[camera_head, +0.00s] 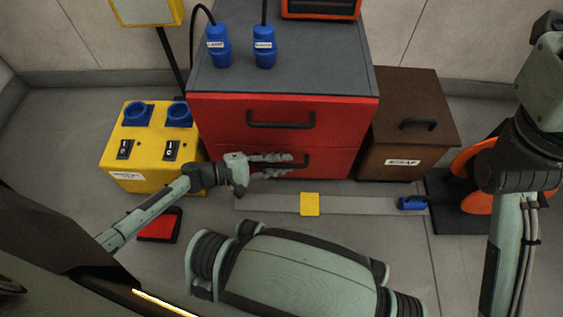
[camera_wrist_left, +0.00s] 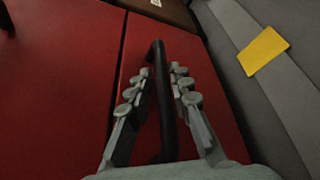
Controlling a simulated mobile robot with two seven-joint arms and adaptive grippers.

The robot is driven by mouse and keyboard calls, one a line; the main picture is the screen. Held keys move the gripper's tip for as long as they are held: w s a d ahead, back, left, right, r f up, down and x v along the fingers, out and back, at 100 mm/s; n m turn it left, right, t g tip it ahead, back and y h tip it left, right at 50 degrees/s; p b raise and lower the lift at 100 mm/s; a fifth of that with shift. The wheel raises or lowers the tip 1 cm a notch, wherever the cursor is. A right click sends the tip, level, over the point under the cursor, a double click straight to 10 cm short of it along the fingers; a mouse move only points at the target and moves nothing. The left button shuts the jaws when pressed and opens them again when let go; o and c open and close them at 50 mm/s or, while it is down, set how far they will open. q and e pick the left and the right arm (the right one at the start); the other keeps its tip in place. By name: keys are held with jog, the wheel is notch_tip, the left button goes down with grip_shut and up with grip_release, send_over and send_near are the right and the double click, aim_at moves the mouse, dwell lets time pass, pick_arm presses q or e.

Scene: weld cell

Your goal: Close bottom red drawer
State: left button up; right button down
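The bottom red drawer (camera_head: 335,163) is the lower front of the red cabinet, and it looks about flush with the top drawer (camera_head: 225,108). In the left wrist view, the bottom drawer front (camera_wrist_left: 195,65) shows beside a dark seam. Its black bar handle (camera_wrist_left: 160,62) runs between the fingers of my left gripper (camera_wrist_left: 164,85). The fingers are apart, with gaps on both sides of the handle. In the head view my left gripper (camera_head: 282,164) is at this handle, covering its left part. My right arm shows at the right edge, but its gripper does not.
A yellow box (camera_head: 140,150) with blue sockets stands left of the cabinet. A brown scrap box (camera_head: 400,155) stands close on its right. A yellow patch (camera_head: 310,204) lies on the grey floor strip in front. A red pedal-like item (camera_head: 158,226) lies at lower left.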

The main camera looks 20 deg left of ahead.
pick_arm(q)
jog(key=shift+s+a, duration=0.3)
jog(key=shift+a, duration=0.05)
jog(key=v, duration=1.1)
jog(key=shift+r, duration=0.15)
jog(key=shift+a, duration=0.15)
